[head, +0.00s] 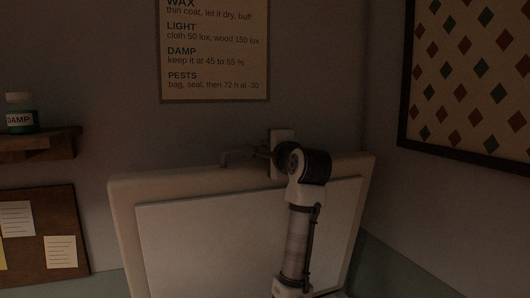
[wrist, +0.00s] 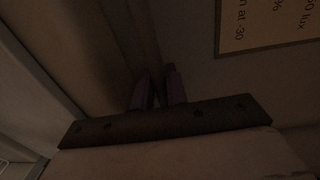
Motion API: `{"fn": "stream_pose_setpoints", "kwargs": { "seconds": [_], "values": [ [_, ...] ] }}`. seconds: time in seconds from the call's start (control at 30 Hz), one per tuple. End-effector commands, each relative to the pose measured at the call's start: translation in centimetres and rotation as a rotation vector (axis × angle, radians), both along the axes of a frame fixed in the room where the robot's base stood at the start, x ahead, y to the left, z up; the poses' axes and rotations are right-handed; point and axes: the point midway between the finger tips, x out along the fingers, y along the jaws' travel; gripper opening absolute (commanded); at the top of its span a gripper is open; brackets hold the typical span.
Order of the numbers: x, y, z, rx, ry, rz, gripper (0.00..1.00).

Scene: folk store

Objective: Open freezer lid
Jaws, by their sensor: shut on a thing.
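The freezer lid (head: 123,205) stands raised and near upright in the head view, its pale inner panel (head: 210,240) facing me. The thin metal handle (head: 235,155) is at the lid's top edge. My gripper (head: 262,152) reaches over that edge and is shut on the handle. In the wrist view, the two dark fingers of my gripper (wrist: 159,88) are close together at the handle bar (wrist: 147,40); the exact contact is too dark to see. The freezer's body and opening are hidden below the head view.
A wall behind the lid carries a framed care notice (head: 214,60). At left are a wooden shelf (head: 40,145) with a green jar (head: 20,113) and a notice board (head: 75,205) below it. A diamond-patterned hanging (head: 470,75) is on the right wall.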

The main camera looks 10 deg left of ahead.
Motion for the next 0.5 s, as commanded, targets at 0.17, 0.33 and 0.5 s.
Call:
{"fn": "stream_pose_setpoints", "kwargs": {
  "seconds": [0.17,0.33,0.5],
  "values": [
    [-3.3,-2.2,-1.5,0.04,-0.059,0.0,0.0],
    [-6.4,-4.3,-2.4,0.076,-0.112,0.0,0.0],
    [-9.3,-6.3,-3.3,0.11,-0.163,0.0,0.0]
  ]
}}
